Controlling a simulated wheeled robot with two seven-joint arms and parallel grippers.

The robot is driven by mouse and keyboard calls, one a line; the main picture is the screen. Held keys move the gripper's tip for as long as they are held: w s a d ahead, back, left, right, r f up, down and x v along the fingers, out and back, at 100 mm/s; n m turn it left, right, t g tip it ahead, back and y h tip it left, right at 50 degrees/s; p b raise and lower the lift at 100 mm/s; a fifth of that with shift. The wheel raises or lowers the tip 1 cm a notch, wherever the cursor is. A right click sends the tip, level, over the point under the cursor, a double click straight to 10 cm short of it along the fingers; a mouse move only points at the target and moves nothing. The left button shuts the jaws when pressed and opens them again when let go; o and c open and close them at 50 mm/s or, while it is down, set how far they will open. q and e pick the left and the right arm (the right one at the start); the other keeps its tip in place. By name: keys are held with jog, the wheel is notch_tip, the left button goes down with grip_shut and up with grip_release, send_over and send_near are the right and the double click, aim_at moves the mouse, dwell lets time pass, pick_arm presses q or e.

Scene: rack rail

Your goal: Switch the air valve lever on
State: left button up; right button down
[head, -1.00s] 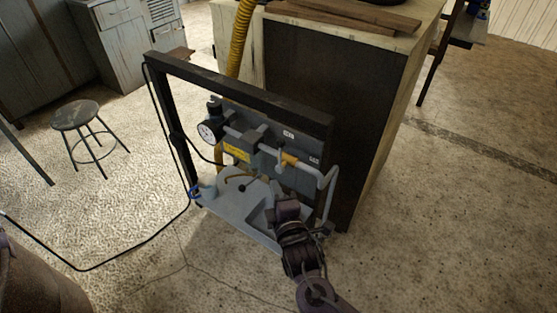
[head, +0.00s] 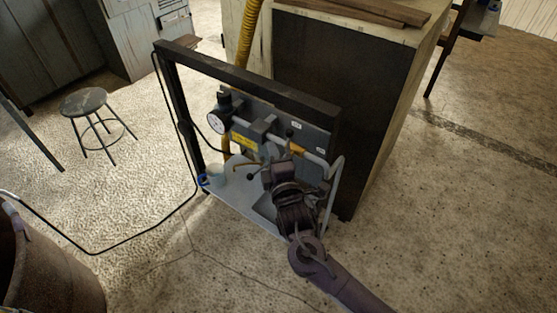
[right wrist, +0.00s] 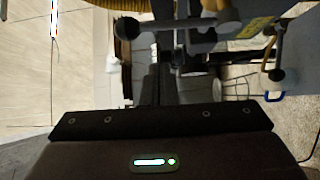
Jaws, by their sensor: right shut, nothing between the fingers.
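The air panel (head: 312,139) is grey and sits in a black frame (head: 255,78), with a round gauge (head: 216,123) and a pipe along its front. A dark knob (head: 289,131), apparently the lever's end, shows just above my right gripper (head: 277,166). A bit of the yellow valve part (head: 298,150) shows beside it. In the right wrist view a grey rod with a black ball end (right wrist: 127,28) lies just beyond my right fingers (right wrist: 165,78). The fingers are shut and empty; whether they touch the lever I cannot tell. My left gripper is not in view.
A yellow hose (head: 248,38) rises behind the frame. A large cabinet (head: 345,95) stands close behind the panel. A black cable (head: 125,245) runs over the floor to the left. A stool (head: 84,101) stands at the left. The floor to the right is free.

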aim_at(288, 147)
jog(key=w+d+p, duration=0.2)
jog(key=shift+w+d+p, duration=0.1)
jog(key=shift+d+p, duration=0.2)
jog(key=shift+p, duration=0.1)
jog(key=shift+d, duration=0.1)
dwell(0.3)
